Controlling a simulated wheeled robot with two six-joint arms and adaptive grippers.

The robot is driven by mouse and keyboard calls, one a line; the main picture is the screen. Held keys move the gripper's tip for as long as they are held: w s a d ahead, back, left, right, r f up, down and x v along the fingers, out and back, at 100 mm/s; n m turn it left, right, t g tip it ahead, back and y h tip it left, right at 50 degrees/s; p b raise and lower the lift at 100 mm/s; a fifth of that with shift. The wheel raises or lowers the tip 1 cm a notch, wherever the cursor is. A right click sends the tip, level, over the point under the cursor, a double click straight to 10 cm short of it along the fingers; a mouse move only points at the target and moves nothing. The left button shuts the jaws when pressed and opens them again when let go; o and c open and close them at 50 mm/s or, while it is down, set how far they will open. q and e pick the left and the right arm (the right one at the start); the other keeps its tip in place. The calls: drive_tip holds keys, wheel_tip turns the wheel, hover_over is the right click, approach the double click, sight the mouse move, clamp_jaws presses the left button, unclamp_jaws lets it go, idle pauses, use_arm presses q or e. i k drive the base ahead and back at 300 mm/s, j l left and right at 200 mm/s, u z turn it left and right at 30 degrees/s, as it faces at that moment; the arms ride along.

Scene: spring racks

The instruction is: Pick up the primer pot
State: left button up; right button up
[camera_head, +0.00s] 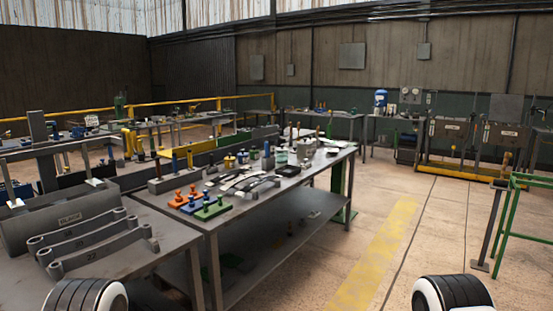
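Several small pots and jars stand among tools on the near metal workbench (285,205). They include a yellowish pot (229,162), a dark pot (268,162) and a pale green-tinted jar (281,157). They are too small for me to read any label, so I cannot tell which is the primer pot. Only rounded black and white parts of my own arms show at the bottom edge, left and right. Neither gripper is in view, and both arm parts are well short of the pots.
Orange, blue and green peg blocks (212,207) and flat curved springs (250,185) lie in front of the pots. A green frame (505,230) stands at right. Floor between is clear.

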sight(271, 143)
drive_tip(key=i+l+z, duration=0.4)
drive_tip(key=i, duration=0.3)
drive_tip(key=i+z, duration=0.4)
drive_tip(key=i, duration=3.3)
drive_tip(key=l+z, duration=0.05)
drive_tip(key=l, duration=0.1)
